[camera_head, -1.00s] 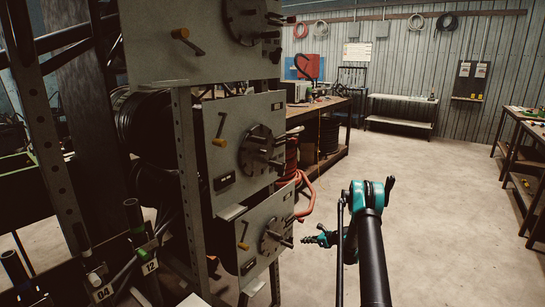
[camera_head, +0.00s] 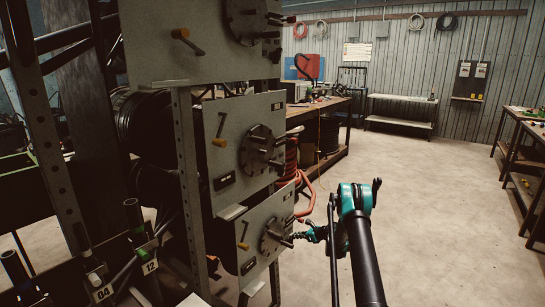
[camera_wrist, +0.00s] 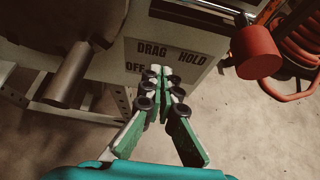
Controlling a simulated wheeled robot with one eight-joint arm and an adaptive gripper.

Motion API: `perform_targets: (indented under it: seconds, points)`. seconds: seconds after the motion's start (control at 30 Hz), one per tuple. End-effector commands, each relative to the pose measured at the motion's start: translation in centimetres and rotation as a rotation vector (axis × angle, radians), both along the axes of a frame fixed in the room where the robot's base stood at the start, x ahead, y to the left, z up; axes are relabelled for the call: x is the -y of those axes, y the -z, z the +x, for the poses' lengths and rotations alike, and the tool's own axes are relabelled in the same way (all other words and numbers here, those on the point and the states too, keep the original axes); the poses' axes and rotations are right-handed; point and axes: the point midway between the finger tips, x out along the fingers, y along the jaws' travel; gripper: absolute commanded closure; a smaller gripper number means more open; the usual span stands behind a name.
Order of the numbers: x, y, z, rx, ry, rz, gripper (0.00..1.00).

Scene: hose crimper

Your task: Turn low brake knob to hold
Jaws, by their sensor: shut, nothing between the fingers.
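The lowest grey panel (camera_head: 258,225) carries a round hub (camera_head: 272,238) with grey handles and a small yellow-ended lever (camera_head: 243,245). My gripper (camera_head: 298,236) is at the right of this hub, close to its handles. Contact cannot be told.
A red cylinder (camera_wrist: 256,52) juts out right of the plate, and a grey cylindrical handle (camera_wrist: 66,75) stands at the left. Red hose (camera_wrist: 302,45) hangs at the far right. Two similar panels (camera_head: 245,125) stack above. Open concrete floor (camera_head: 420,190) lies to the right.

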Motion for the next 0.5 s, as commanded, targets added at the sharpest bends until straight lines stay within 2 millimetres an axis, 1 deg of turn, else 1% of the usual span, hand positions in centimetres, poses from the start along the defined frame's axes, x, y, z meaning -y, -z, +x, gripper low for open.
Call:
perform_targets:
  seconds: [0.5]
  points:
    - [0.07, 0.49, 0.06, 0.0, 0.0, 0.0, 1.0]
